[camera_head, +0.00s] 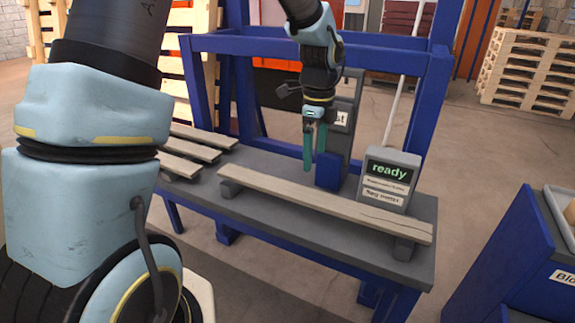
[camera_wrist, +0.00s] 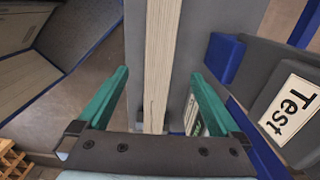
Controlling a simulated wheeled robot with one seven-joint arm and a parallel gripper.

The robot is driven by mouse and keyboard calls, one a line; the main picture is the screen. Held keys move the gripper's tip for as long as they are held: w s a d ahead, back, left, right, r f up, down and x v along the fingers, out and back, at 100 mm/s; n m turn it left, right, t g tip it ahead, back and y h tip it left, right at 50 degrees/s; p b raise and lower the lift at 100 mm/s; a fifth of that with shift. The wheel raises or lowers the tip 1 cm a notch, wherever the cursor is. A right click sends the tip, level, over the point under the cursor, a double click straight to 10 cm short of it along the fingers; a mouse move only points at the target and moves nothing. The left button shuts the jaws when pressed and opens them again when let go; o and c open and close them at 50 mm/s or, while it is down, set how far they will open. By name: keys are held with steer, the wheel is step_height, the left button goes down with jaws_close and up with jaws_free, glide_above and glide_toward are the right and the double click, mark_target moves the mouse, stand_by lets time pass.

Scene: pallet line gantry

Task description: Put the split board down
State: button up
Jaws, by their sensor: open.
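A long pale board (camera_head: 325,203) lies flat across two dark supports on the grey bench. My gripper (camera_head: 314,168) is above the board, fingers pointing down, open and empty. In the wrist view the board (camera_wrist: 160,50) runs between the two green fingers of my gripper (camera_wrist: 160,76), with a gap on each side. A short thin dark line shows on the board's near part there; I cannot tell whether it is a split.
Several shorter boards (camera_head: 197,141) lie at the bench's left end. A grey box with a "ready" screen (camera_head: 390,178) and a post with a blue block (camera_head: 328,172) stand behind the long board.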

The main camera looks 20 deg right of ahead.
steer(key=s+a+n, duration=0.2)
steer(key=a+n, duration=1)
steer(key=a, duration=0.3)
steer(key=s+a+r+n+t, duration=0.1)
steer(key=s+a+n, duration=0.1)
steer(key=a+n, duration=1.1)
steer(key=shift+a+n+t, duration=0.3)
steer(key=shift+a, duration=0.8)
